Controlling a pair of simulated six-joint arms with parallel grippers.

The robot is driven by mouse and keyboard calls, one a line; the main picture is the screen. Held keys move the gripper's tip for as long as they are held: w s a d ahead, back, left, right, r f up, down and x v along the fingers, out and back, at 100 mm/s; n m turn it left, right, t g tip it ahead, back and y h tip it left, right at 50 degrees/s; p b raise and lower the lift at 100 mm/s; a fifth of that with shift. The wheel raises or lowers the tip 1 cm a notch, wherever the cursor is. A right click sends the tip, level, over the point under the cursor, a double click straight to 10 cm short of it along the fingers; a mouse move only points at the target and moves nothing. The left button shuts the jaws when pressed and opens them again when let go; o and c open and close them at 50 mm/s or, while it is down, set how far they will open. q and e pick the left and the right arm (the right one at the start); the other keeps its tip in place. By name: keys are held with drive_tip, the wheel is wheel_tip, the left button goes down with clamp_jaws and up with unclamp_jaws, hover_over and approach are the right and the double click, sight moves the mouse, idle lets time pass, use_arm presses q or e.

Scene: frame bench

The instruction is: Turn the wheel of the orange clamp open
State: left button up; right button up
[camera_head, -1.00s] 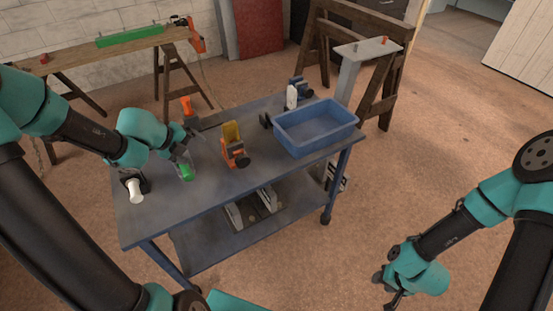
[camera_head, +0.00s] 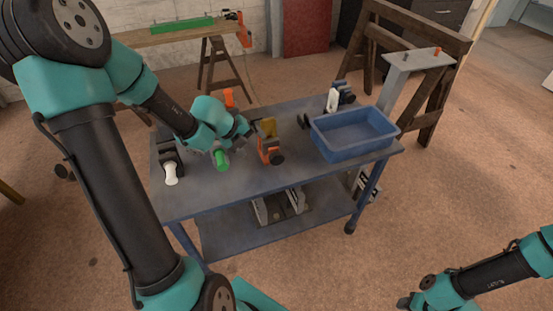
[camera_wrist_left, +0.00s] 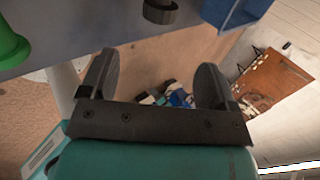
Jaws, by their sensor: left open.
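The orange clamp (camera_head: 270,148) stands upright on the blue workbench, with a yellow piece (camera_head: 268,127) at its top. Its dark round wheel (camera_head: 277,158) faces the front right. My left gripper (camera_head: 257,131) is just left of the clamp's upper part, partly overlapping it in the head view. In the left wrist view the left gripper (camera_wrist_left: 155,80) is open, with nothing between its fingers. A dark round part (camera_wrist_left: 160,10), seemingly the wheel, is at the top edge there, beyond the fingers. My right gripper (camera_head: 405,301) is low at the right, off the bench; its jaws are too small to read.
A green-topped item (camera_head: 222,160) stands close left of the clamp, below my left wrist. A white-ended tool (camera_head: 171,173) lies at the bench's left. A blue bin (camera_head: 330,143) stands at the right. The bench front (camera_head: 235,181) is clear.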

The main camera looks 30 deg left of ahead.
sight(271, 158)
use_arm(q)
drive_tip(key=shift+x, duration=7.15)
drive_tip(key=shift+c, duration=0.3)
drive_tip(key=c, duration=0.9)
drive_tip(key=shift+o, duration=0.2)
drive_tip(key=shift+t+h, duration=0.5)
drive_tip(key=shift+t, duration=0.1)
drive_tip(key=shift+t+h, duration=0.8)
drive_tip(key=shift+t, duration=0.4)
